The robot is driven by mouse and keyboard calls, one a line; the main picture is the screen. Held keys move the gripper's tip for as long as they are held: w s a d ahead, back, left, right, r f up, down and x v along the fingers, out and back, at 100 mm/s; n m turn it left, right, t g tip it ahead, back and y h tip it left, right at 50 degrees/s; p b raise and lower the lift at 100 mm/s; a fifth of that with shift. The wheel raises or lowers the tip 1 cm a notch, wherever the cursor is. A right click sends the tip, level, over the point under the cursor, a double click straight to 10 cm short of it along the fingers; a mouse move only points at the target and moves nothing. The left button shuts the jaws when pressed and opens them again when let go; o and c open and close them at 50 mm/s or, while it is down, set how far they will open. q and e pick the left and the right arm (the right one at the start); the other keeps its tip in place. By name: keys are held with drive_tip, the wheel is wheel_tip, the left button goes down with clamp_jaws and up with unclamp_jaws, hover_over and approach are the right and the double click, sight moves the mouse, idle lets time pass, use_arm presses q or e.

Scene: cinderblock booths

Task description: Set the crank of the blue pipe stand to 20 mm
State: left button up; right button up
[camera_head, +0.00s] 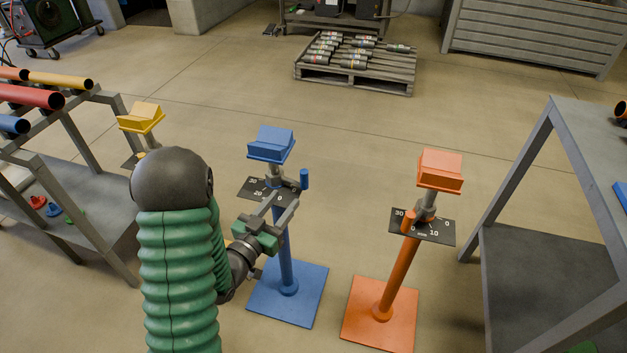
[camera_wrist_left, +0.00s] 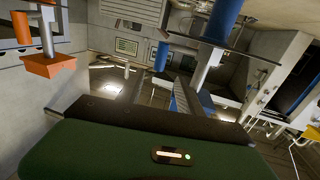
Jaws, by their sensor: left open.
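The blue pipe stand has a blue V-shaped head (camera_head: 271,143), a blue post (camera_head: 284,248) and a square base. Its black dial plate (camera_head: 254,188) shows 30 and 20 on the left; my gripper covers part of it. The crank's upright blue handle (camera_head: 304,179) stands at the plate's right end, away from the 20 mark. It also shows in the left wrist view (camera_wrist_left: 162,55), which looks upside down. My left gripper (camera_head: 283,204) is open just in front of the plate, below the handle, with nothing visibly held. Contact with the stand cannot be told. My right gripper is out of view.
An orange stand (camera_head: 398,270) is at right and a yellow stand (camera_head: 142,116) behind my left arm. A pipe rack (camera_head: 60,190) is at left, a grey table (camera_head: 590,150) at right. A pallet (camera_head: 355,75) lies behind. Floor between the stands is clear.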

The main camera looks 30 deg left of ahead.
sight(307, 171)
use_arm(q)
drive_tip(key=w, duration=0.4)
drive_tip(key=w+b, duration=0.1)
drive_tip(key=w, duration=0.4)
drive_tip(key=w+b, duration=0.1)
drive_tip(key=w, duration=0.3)
drive_tip(key=shift+w+a+f, duration=0.1)
drive_tip(key=shift+w+a, duration=0.1)
drive_tip(key=shift+a, duration=0.15)
drive_tip(key=shift+w+d+b, duration=0.15)
drive_tip(key=shift+w+b, duration=0.15)
drive_tip(key=shift+w, duration=0.15)
clamp_jaws()
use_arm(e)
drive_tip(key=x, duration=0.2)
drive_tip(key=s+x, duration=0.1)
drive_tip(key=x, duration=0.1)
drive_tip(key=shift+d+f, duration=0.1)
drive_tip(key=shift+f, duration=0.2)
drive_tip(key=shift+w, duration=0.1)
